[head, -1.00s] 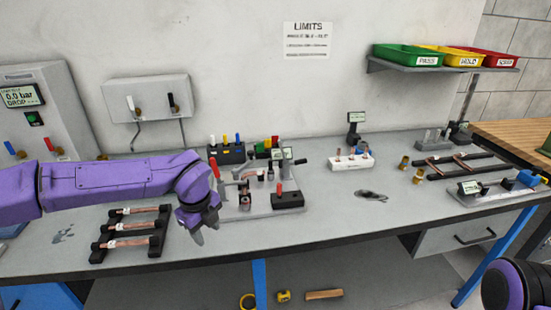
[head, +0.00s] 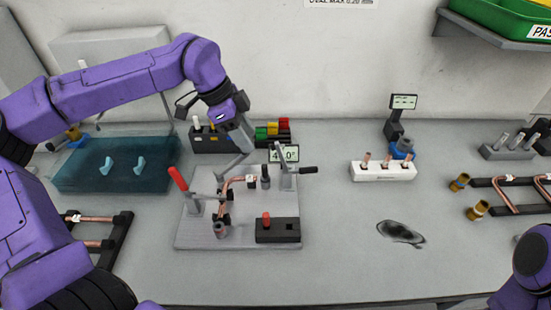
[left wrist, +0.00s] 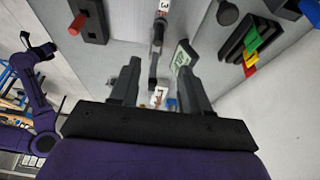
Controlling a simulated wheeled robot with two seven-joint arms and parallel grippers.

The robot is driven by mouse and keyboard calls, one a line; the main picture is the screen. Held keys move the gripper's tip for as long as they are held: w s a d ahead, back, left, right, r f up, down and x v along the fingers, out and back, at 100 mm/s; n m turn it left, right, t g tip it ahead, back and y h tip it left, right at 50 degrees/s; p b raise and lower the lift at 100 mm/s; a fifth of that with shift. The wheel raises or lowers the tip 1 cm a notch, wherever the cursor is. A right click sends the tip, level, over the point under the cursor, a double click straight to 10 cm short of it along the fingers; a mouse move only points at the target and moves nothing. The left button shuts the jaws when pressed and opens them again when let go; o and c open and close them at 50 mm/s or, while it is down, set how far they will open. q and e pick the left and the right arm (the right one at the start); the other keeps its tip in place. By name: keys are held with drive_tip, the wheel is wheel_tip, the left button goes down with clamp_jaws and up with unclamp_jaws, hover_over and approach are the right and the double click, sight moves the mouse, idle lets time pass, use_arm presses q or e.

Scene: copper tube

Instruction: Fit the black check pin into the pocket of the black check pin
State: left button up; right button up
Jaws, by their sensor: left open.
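My left gripper (head: 238,160) is open above the back of the grey fixture plate (head: 190,238). In the left wrist view, nothing shows gripped between its fingers (left wrist: 157,78). A dark round knob (left wrist: 228,12) shows at the top of that view, near the pin rack; it may be the black check pin, but I cannot be sure. The black pin rack (head: 205,143) stands behind the fixture, partly hidden by my gripper. I cannot make out the check pin's pocket. A black block (head: 285,235) with a red knob (head: 266,219) sits at the plate's front right.
A bent copper tube (head: 228,190) sits in the fixture, beside a red-handled clamp (head: 178,179) and a display (head: 284,153). Coloured blocks (head: 272,130) stand behind. A teal see-through tray (head: 75,180) is at left, a white holder (head: 383,172) at right.

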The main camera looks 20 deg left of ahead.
sight(264, 166)
use_arm(q)
drive_tip(key=p+x, duration=0.3)
drive_tip(key=x, duration=0.6)
drive_tip(key=shift+d+f, duration=0.15)
drive_tip(key=shift+f, duration=0.1)
drive_tip(key=shift+s, duration=0.15)
use_arm(e)
drive_tip(key=r, duration=0.1)
drive_tip(key=s+r, duration=0.1)
drive_tip(key=r, duration=0.1)
drive_tip(key=shift+r, duration=0.3)
use_arm(q)
clamp_jaws()
use_arm(e)
drive_tip(key=shift+w, duration=0.1)
